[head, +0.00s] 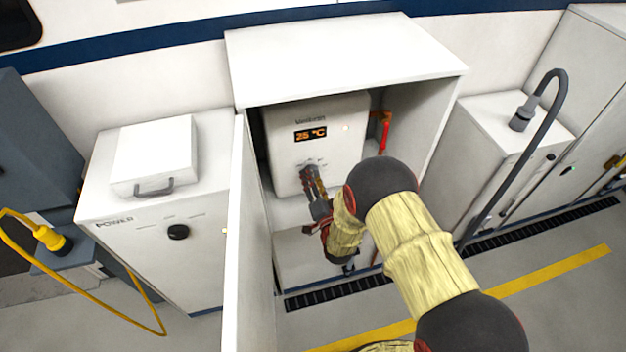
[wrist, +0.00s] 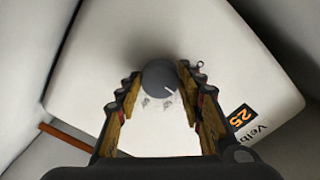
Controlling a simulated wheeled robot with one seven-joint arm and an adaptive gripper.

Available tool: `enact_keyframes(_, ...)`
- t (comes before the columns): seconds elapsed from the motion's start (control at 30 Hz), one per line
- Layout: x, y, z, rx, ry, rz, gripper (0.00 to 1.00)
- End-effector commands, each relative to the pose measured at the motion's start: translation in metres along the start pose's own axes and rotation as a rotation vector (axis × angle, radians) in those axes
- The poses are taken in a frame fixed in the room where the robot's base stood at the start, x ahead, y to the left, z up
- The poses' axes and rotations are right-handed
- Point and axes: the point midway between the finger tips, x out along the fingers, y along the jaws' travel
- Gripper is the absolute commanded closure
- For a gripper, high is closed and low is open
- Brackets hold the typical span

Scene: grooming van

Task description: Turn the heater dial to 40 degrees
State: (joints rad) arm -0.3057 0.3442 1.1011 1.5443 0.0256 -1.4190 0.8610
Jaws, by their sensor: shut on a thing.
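The white heater (head: 345,130) hangs inside an open cabinet in the head view. Its orange display (head: 310,134) reads 25 °C, and part of it shows in the wrist view (wrist: 239,117). The grey round dial (wrist: 159,77) is on the heater's face, below the display in the head view, where my fingers largely hide it. A white line on the dial points to the lower right in the wrist view. My gripper (wrist: 158,80) has its two ridged fingers on either side of the dial and is shut on it. The gripper (head: 312,178) also shows in the head view.
The cabinet (head: 345,58) encloses the heater, with its white door (head: 238,230) swung open on the left. A red pipe valve (head: 384,122) is right of the heater. A power box (head: 165,225) stands left, and a cabinet with a hose (head: 556,105) right.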

Motion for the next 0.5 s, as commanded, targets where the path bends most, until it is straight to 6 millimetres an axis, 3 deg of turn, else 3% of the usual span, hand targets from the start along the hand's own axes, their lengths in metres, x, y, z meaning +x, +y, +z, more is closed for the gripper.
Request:
enact_keyframes(0.43,0.0002,0.0003,-0.0008,0.008,0.001,0.001,0.88)
enact_keyframes(0.47,0.0002,0.0003,-0.0008,0.008,0.001,0.001,0.61)
enact_keyframes(0.5,0.0002,0.0003,-0.0007,0.008,0.001,0.001,0.58)
